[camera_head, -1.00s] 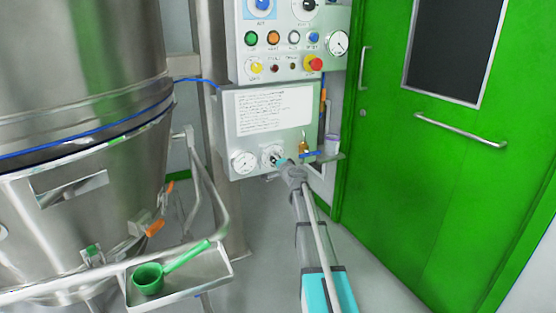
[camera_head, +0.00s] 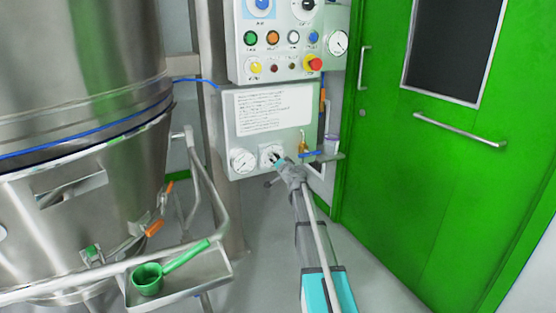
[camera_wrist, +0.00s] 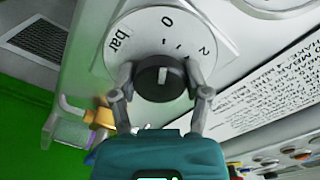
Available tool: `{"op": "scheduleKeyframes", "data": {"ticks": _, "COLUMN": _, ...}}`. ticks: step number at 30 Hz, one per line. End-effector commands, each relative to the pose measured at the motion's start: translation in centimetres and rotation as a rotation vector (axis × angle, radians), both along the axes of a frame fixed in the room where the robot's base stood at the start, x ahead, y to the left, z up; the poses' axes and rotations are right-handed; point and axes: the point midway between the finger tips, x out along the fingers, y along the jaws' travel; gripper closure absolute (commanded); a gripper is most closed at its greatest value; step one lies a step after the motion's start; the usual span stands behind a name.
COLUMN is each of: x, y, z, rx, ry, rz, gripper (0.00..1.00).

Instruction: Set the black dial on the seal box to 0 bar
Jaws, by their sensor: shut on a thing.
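The black dial (camera_wrist: 161,88) sits on a round white scale plate (camera_wrist: 100,66) marked "bar", 0 and 2. The dial's short white line points up the wrist picture, roughly toward the 0; whether it meets the mark exactly I cannot tell. My gripper (camera_wrist: 161,76) is shut on the dial, one finger at each side. In the head view my gripper (camera_head: 281,161) reaches the lower front of the seal box (camera_head: 229,130), where it hides much of the dial and its scale plate (camera_head: 265,151).
A pressure gauge (camera_head: 242,161) is left of the dial. A brass fitting (camera_head: 303,144) and a small shelf (camera_head: 330,156) are to the right. Buttons and a red emergency stop (camera_head: 313,63) are above. A steel vessel (camera_head: 80,80) stands left, a green door (camera_head: 390,180) right.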

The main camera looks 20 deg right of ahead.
Motion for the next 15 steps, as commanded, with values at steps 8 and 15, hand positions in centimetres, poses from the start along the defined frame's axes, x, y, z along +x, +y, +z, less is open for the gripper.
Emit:
{"op": "scheduleKeyframes", "data": {"ticks": 8, "x": -0.03, "y": -0.01, "z": -0.03, "rx": -0.002, "ry": 0.001, "rz": -0.001, "gripper": 0.09}}
{"op": "scheduleKeyframes", "data": {"ticks": 15, "x": -0.01, "y": 0.04, "z": -0.01, "rx": 0.0, "ry": 0.0, "rz": 0.0, "gripper": 0.04}}
